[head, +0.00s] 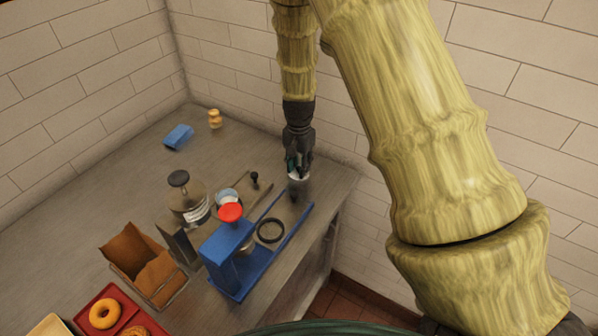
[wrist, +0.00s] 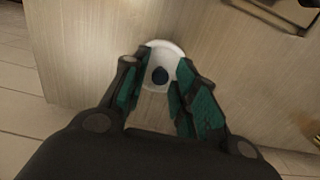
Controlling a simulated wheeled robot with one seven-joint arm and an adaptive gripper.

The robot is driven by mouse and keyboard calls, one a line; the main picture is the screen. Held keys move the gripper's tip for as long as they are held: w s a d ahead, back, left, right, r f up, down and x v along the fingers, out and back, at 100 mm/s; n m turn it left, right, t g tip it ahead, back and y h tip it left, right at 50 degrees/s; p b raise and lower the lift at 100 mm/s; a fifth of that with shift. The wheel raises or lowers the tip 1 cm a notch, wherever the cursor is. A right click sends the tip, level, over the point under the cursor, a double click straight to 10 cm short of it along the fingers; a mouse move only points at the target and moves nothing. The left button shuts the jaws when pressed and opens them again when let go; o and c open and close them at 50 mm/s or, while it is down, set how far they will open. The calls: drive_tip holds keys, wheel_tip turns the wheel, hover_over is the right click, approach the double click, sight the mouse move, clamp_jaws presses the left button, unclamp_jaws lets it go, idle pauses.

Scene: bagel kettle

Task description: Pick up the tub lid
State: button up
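A pale round piece with a dark round knob, which looks like the tub lid (wrist: 158,54), lies between and just beyond my fingers in the wrist view. In the head view a pale rim (head: 299,177) shows directly under my fingertips, near the right edge of the counter; the fingers hide part of it. My gripper (head: 297,163) points down over it. In the wrist view my gripper (wrist: 163,68) is open, with a green-padded finger on either side of the knob. I cannot tell whether either finger touches it.
A blue stand (head: 228,260) with a red round top (head: 230,212) is close by. A black ring (head: 270,230) lies beside it. The back counter is mostly clear.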

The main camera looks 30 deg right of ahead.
drive_tip(key=c, duration=0.4)
drive_tip(key=shift+r, duration=0.1)
